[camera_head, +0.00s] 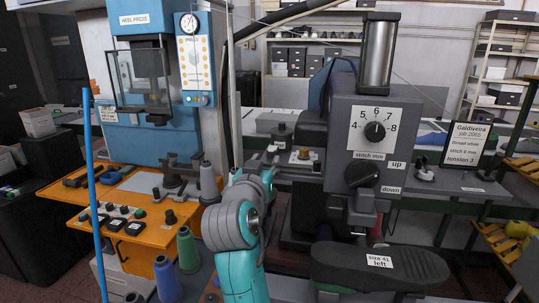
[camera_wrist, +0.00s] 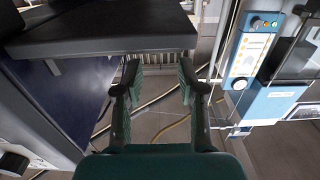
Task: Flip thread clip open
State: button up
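I cannot make out the thread clip for certain in either view. The grey stitching machine (camera_head: 345,105) stands right of centre in the head view, with a dial numbered 4 to 8 (camera_head: 375,131) and a black knob (camera_head: 361,174) between "up" and "down" labels. A thin thread line runs across the upper part of that view. My gripper (camera_wrist: 159,75) is open and empty in the wrist view, its two dark fingers apart with floor and cables behind them. In the head view my arm reaches up beside the machine's left side, and its fingers are hard to make out.
An orange bench (camera_head: 155,238) and blue heel press (camera_head: 150,62) stand left. Green (camera_head: 187,250) and blue (camera_head: 167,280) spools are near my arm. A black "size 41 left" last (camera_head: 400,268) lies front right. A job sign (camera_head: 465,145) stands right. A dark slab (camera_wrist: 100,28) fills the wrist view's upper left.

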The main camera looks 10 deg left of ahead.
aim_at(271, 152)
jog(key=shift+w+d, duration=0.1)
jog(key=shift+w, duration=2.5)
grip_shut()
